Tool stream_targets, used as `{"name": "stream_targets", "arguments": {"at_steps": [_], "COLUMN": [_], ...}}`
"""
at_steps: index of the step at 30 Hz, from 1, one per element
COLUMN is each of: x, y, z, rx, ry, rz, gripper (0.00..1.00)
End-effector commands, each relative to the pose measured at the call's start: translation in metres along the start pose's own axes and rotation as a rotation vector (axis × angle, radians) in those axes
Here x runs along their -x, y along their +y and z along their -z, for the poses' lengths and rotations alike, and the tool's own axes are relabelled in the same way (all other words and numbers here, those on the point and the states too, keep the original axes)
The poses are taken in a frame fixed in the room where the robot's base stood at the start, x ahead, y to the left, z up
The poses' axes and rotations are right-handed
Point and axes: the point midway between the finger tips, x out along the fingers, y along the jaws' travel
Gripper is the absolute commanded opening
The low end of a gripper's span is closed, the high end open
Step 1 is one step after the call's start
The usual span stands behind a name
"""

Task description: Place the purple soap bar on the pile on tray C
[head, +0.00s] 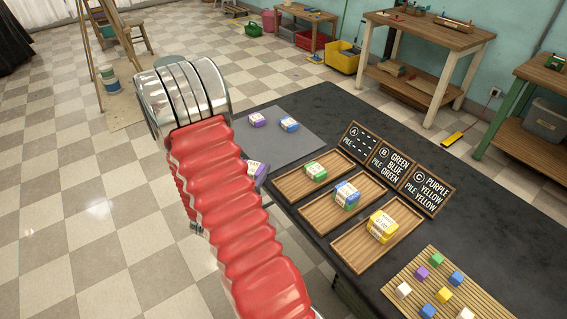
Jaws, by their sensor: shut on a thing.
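A purple soap bar (257,170) with a pale label shows at the right edge of my red-sleeved arm, which hides part of it. I cannot tell whether it is held or rests on something. Tray C (348,256), the wooden tray nearest the C board (430,191), bears a pile of yellow soap (382,227); its layers are hard to count. My gripper's fingers are hidden behind my arm. A second purple bar (257,120) lies on the grey mat (287,145).
A blue bar (289,124) lies on the mat. The middle tray (318,218) holds a blue bar on green; the far tray (288,189) holds a green bar. A slatted mat (470,302) with several small cubes lies at front right. Sign boards stand behind the trays.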

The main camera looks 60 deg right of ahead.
Motion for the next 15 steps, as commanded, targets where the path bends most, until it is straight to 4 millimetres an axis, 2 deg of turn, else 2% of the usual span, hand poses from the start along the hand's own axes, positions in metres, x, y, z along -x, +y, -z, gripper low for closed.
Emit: {"name": "stream_targets", "arguments": {"at_steps": [1,3,8,15], "x": [0.011,0.026,0.063,0.126], "y": [0.017,0.036,0.078,0.134], "z": [0.004,0.008,0.019,0.037], "rx": [0.007,0.014,0.029,0.053], "ry": [0.000,-0.001,-0.002,-0.002], "rz": [-0.039,-0.086,-0.195,-0.360], "gripper": [0.37,0.37,0.37,0.37]}}
